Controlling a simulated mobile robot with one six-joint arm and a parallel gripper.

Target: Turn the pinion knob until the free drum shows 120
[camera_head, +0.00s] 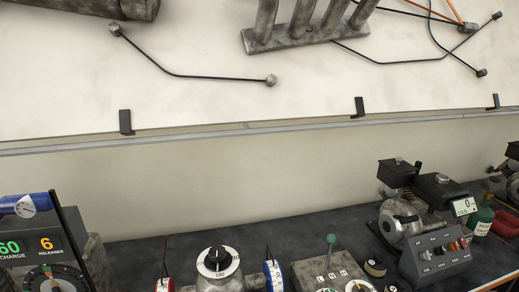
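A black knob (217,258) with a white graduated ring sits on a grey metal housing (232,280) at the bottom centre; it looks like the pinion knob. A red-edged white drum (164,285) is at its left and a blue-edged white drum (273,274) at its right, each with a thin black pointer above it. Both drums are partly cut off by the bottom edge. Their numbers are too small to read, and I cannot tell which drum is the free one. My gripper is not in view.
A display box (37,238) showing 60 and 6 stands at the left. A panel with a green-topped lever (331,241) is right of the drums. A switch box (436,257) and an engine (404,215) stand further right. A wall (200,183) rises behind the dark bench.

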